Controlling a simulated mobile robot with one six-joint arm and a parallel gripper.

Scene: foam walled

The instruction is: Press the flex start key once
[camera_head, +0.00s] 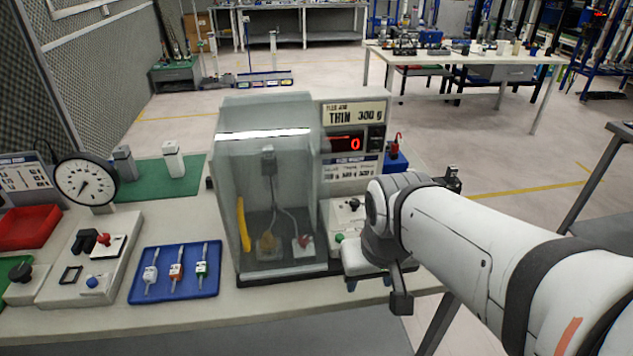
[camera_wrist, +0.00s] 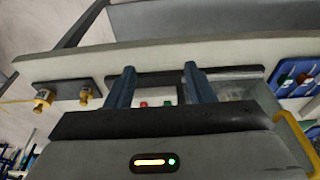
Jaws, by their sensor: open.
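The flex tester (camera_head: 352,185) stands on the bench in the head view, with a sign reading THIN 300 g and a red display showing 0. Its front control block (camera_head: 345,217) carries a dark knob (camera_head: 354,204) and a green key (camera_head: 338,238). My gripper (camera_head: 369,284) is just in front of this block and hides part of it. In the wrist view, my gripper (camera_wrist: 159,70) is open and empty. A red key (camera_wrist: 143,104) and a green key (camera_wrist: 167,102) show between its fingers. I cannot read which key is flex start.
A blue tray (camera_head: 172,292) holds labelled samples. Further left are a control box (camera_head: 70,287), a dial gauge (camera_head: 85,182) and a red tray (camera_head: 28,227).

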